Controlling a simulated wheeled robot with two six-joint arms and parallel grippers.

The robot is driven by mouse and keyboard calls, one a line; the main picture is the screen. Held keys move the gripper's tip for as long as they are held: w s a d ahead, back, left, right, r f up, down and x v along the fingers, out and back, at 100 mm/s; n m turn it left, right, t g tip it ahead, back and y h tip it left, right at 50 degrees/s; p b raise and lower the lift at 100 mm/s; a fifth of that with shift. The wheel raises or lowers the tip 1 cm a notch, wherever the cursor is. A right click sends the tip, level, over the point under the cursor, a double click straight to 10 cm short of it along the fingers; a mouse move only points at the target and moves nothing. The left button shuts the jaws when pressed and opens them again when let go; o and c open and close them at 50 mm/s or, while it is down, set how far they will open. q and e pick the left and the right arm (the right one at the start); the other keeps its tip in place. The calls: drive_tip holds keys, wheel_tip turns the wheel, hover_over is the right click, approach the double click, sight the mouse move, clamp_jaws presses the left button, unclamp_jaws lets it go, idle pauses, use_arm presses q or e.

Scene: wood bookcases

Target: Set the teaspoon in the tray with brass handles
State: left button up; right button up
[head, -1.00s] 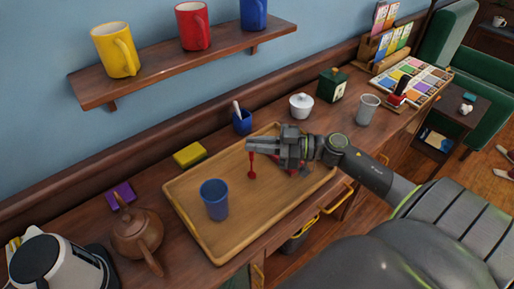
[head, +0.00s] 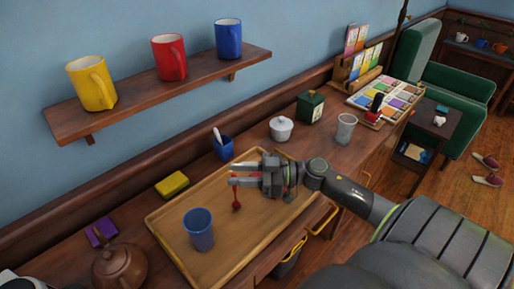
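The red teaspoon (head: 237,203) is upright, bowl down, over the middle of the wooden tray with brass handles (head: 178,258). I cannot tell whether its bowl touches the tray floor. My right gripper (head: 236,175) is low above the tray. Its fingers stand apart, with a gap between them, and the thin red handle shows in this gap. My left gripper is out of view.
A blue cup (head: 198,230) stands in the tray's left part. Behind the tray are a yellow sponge (head: 172,184), a blue pot (head: 223,149) and a white sugar bowl (head: 281,129). A brown teapot (head: 120,266) stands at the left. A glass (head: 346,129) stands at the right.

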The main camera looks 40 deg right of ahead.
drive_tip(key=v, duration=1.2)
drive_tip(key=shift+a, duration=0.1)
idle(0.4)
